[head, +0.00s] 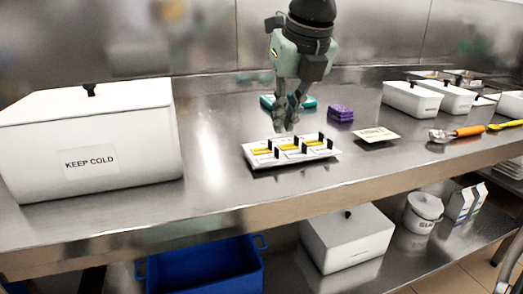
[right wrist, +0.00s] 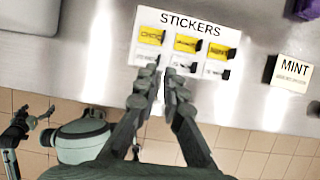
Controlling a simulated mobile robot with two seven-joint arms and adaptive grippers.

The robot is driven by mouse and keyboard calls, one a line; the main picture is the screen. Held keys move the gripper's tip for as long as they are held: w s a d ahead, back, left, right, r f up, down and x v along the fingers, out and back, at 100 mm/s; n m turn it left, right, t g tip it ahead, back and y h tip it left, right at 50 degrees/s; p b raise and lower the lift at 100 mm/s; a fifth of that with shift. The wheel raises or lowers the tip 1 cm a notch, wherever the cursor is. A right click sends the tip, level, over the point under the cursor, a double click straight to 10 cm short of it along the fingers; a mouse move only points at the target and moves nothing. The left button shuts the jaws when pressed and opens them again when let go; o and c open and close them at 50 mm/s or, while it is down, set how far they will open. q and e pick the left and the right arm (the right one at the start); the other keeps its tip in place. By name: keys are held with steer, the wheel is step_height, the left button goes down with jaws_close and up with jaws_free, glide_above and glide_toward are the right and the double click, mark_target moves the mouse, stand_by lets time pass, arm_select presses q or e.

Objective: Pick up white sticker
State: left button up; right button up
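A white sticker board (head: 252,160) lies on the steel counter. In the right wrist view the board (right wrist: 190,40) is headed "STICKERS", with a row of yellow stickers (right wrist: 187,43) above a row of white stickers (right wrist: 182,60), each with a black tab. My right gripper (head: 286,130) points down over the board in the head view. In the right wrist view its fingertips (right wrist: 159,80) are slightly apart at the white row, between the left and middle white stickers, with nothing seen between them. Contact cannot be told. My left gripper (right wrist: 18,122) shows only at that view's left edge.
A "MINT" card (head: 377,135) lies right of the board, with purple blocks (head: 340,113) and a teal item (head: 268,102) behind. A large "KEEP COLD" box (head: 90,140) stands left. White tubs (head: 412,99) and an orange-handled scoop (head: 460,132) are right.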

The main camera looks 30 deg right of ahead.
mark_target(278, 160)
steer(key=shift+w+f, duration=0.1)
steer(key=shift+f, duration=0.85)
steer(key=x, duration=0.3)
steer(key=shift+f+p, duration=0.4)
steer(key=shift+w+f, duration=0.25)
steer(key=shift+f, duration=0.2)
arm_select(q)
steer(key=shift+s+d+f, duration=0.1)
steer(key=shift+d+f, duration=0.05)
steer(key=shift+f, duration=0.4)
steer(key=shift+s+d+f, duration=0.1)
steer(key=shift+f, duration=0.45)
arm_select(e)
jaws_close()
arm_select(q)
steer(key=shift+w+r, duration=0.1)
steer(key=shift+w, duration=0.05)
steer(key=shift+a, duration=0.15)
